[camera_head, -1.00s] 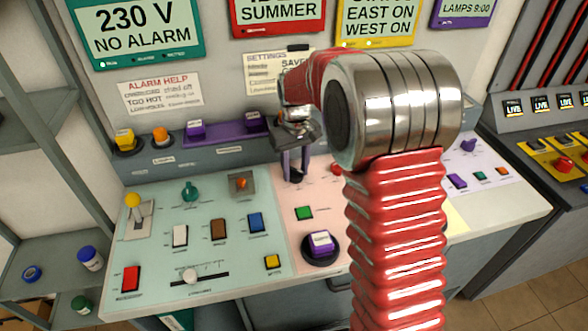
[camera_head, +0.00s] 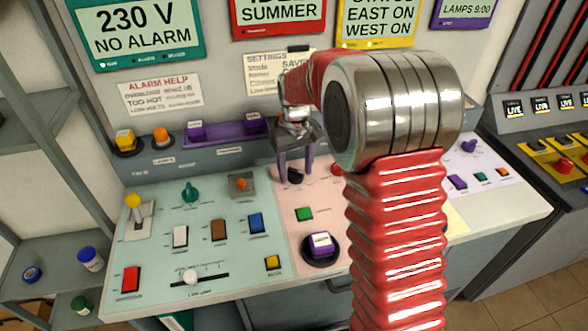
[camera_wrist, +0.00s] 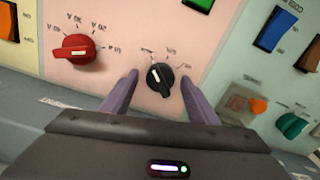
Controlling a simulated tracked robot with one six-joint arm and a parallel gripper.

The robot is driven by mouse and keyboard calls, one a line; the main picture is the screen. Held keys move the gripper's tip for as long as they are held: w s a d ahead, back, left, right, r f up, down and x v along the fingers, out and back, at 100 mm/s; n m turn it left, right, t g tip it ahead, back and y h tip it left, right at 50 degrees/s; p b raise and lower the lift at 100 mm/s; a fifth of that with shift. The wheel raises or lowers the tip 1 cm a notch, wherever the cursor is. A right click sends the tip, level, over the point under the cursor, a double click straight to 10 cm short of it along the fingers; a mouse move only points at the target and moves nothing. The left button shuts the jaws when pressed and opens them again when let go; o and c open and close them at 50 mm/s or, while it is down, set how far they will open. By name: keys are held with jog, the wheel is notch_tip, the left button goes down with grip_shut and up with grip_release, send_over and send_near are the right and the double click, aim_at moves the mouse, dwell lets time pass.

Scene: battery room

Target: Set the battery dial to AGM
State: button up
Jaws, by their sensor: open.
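A black rotary dial (camera_head: 295,175) sits on the pink panel (camera_head: 330,215); it also shows in the wrist view (camera_wrist: 160,77). Small labels surround it, too blurred to read, so I cannot confirm which one its pointer faces. My gripper (camera_head: 295,178) is over this dial. In the wrist view its two purple fingers (camera_wrist: 160,84) are open, one on each side of the dial, with visible gaps to its sides. I cannot tell how far the fingertips are above the panel.
A red dial (camera_wrist: 77,48) with amp markings is beside the black one. A green button (camera_head: 304,214) and a purple button (camera_head: 320,243) are on the same panel. The teal panel (camera_head: 205,262) with switches and a slider lies left.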

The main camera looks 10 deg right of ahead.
aim_at(298, 185)
notch_tip(298, 185, up, 14)
jog(key=shift+f, duration=0.15)
dwell(0.5)
jog(key=s+m+t, duration=0.2)
jog(key=s+t, duration=0.3)
jog(key=s, duration=2.4)
jog(key=shift+s+a+r+t, duration=0.25)
jog(key=shift+s+r+t, duration=0.05)
jog(key=shift+s+r, duration=0.1)
